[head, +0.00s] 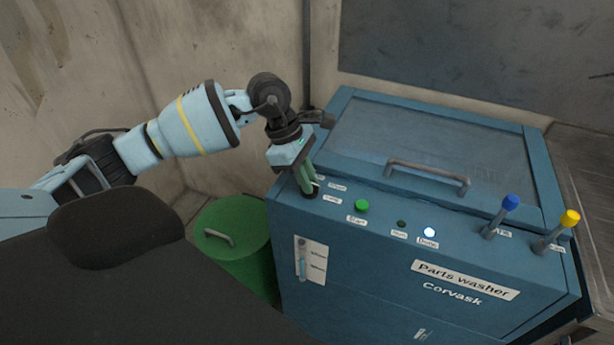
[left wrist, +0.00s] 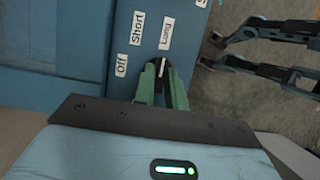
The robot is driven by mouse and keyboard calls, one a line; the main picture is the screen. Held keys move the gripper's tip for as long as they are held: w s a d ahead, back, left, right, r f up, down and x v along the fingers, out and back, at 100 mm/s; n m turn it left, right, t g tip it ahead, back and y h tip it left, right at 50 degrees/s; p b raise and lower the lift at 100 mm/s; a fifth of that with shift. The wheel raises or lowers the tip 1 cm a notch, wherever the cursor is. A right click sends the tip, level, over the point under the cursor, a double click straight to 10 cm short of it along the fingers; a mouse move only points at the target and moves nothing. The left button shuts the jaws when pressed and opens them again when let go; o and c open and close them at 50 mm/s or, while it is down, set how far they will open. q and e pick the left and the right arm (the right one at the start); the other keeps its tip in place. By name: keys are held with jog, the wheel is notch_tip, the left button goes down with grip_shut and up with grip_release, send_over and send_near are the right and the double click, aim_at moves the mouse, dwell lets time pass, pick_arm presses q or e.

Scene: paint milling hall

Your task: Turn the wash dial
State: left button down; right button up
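The wash dial (left wrist: 162,68) is a small dark knob with a white mark on top of the blue parts washer (head: 370,262). In the left wrist view its mark points at the Long label (left wrist: 167,33); the Short label (left wrist: 137,28) and Off label (left wrist: 121,65) are beside it. My left gripper (head: 312,190) reaches down to the washer's left top edge. In the left wrist view its green fingers (left wrist: 162,78) are closed in on both sides of the knob. In the head view they mostly hide the dial. My right gripper is not identifiable in either view.
A green Start button (head: 361,205), a lit Done lamp (head: 429,232), a blue-knobbed lever (head: 502,215) and a yellow-knobbed lever (head: 557,231) line the panel. The lid handle (head: 428,178) is behind. A green drum (head: 235,245) stands left. Dark jointed parts show over the floor in the wrist view.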

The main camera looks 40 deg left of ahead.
jog(key=shift+s, duration=0.25)
